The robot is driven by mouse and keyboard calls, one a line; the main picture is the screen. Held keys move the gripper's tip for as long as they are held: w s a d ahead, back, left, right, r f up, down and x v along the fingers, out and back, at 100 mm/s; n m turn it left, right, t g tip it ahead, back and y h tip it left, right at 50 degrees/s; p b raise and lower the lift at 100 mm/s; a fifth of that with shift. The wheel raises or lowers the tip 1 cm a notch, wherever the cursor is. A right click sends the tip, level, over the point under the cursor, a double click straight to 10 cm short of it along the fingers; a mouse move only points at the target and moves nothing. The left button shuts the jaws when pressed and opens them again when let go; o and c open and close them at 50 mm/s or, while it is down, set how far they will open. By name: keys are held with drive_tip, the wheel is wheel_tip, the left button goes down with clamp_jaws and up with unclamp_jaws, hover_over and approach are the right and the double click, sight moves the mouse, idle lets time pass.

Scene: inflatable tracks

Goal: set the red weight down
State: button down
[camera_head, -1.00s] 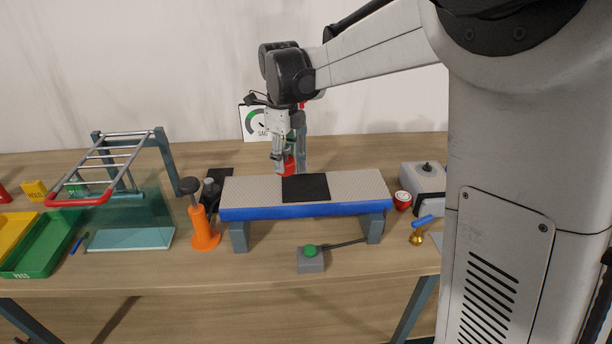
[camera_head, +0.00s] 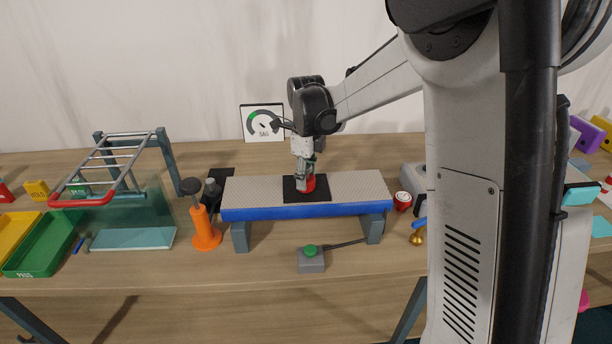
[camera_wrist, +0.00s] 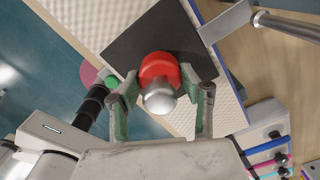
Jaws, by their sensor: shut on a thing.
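The red weight (camera_head: 309,184) is at the black square pad (camera_head: 291,193) in the middle of the raised grey track (camera_head: 345,187) with the blue front edge. My gripper (camera_head: 305,180) points down over the pad and is shut on the weight. In the wrist view the red weight (camera_wrist: 160,72), with its silver knob, sits between the fingers of my gripper (camera_wrist: 162,100), over the black pad (camera_wrist: 150,40). Whether the weight's underside touches the pad cannot be told.
A dial gauge marked SAG (camera_head: 263,123) stands behind the track. An orange pump (camera_head: 204,228) is at the track's left, and a red-and-white round part (camera_head: 402,200) at its right. A grey box with a green button (camera_head: 311,258) sits in front. The track is bare on both sides of the pad.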

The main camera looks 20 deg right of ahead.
drive_tip(key=c, duration=1.5)
unclamp_jaws()
drive_tip(key=shift+f, duration=0.15)
drive_tip(key=o, duration=0.5)
drive_tip(key=shift+c, duration=0.2)
wheel_tip(320, 180, up, 12)
drive_tip(key=shift+s+r, duration=0.1)
drive_tip(key=shift+r, duration=0.1)
drive_tip(key=s+f+n+t, duration=0.2)
drive_tip(key=s+n+t, duration=0.5)
drive_tip(key=s+n, duration=1.8)
drive_tip(key=s, duration=0.3)
drive_tip(key=shift+s+f+n, duration=0.2)
drive_tip(key=shift+s+n, duration=0.2)
